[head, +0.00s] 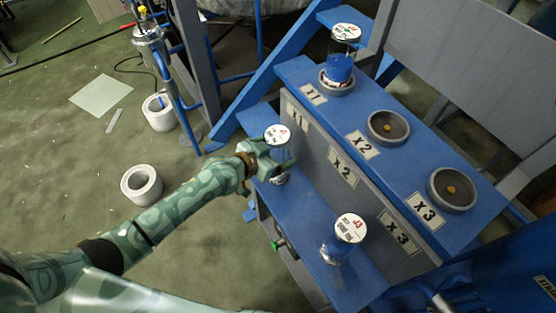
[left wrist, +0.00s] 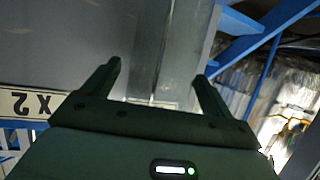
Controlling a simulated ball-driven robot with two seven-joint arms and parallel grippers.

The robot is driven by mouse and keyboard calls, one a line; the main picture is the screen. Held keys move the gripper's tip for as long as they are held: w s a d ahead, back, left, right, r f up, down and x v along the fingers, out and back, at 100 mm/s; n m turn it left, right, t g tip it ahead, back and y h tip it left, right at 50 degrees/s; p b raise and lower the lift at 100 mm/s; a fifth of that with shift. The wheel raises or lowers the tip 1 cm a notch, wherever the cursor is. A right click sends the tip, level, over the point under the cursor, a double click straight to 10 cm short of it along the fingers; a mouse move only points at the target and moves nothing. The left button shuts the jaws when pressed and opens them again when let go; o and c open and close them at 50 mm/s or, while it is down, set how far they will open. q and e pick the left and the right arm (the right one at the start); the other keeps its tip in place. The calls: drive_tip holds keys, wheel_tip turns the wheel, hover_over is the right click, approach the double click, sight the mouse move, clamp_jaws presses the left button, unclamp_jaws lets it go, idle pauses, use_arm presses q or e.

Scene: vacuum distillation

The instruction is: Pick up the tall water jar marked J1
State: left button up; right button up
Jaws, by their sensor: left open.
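A clear jar with a round white lid (head: 277,134) stands on the lower blue step at its far left end. The lid has a small red mark that is too small to read for certain. My left gripper (head: 279,163) is open at this jar, below its lid. In the left wrist view, my two fingers (left wrist: 158,82) stand apart with the see-through jar wall (left wrist: 170,60) between them, and I see no firm contact. A second clear jar, its lid marked J3 (head: 350,228), stands nearer on the same step. My right gripper is not in view.
The upper blue step has round sockets at X1, X2 (head: 388,127) and X3 (head: 452,189). A jar with blue contents (head: 339,68) stands in the X1 socket. The grey riser (head: 320,150) is close to my left gripper.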

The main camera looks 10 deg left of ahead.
use_arm(q)
drive_tip(key=c, duration=1.3)
drive_tip(key=shift+o, duration=0.2)
drive_tip(key=shift+r, duration=0.15)
